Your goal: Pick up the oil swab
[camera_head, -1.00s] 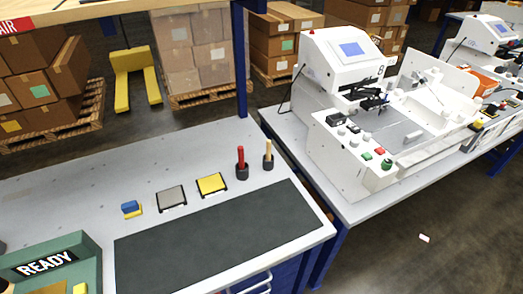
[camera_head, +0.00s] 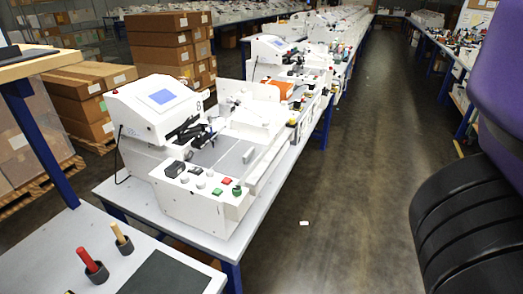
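Two upright handles stand in dark round holders on the near grey bench (camera_head: 60,240), at the lower left. One is a red handle (camera_head: 87,259) in a black holder (camera_head: 97,274). The other is a tan, wood-coloured stick (camera_head: 117,231) in a second dark holder (camera_head: 124,246), just behind and to the right. Either could be the oil swab; I cannot tell which, as their lower ends are hidden in the holders. My gripper is out of view, and nothing touches either handle.
A dark mat (camera_head: 165,276) lies right of the holders. A white machine (camera_head: 160,115) with a blue screen and a button panel stands on the bench behind. Stacked cartons (camera_head: 160,45) are at the back left. The aisle floor (camera_head: 340,190) is largely clear, with a small white scrap.

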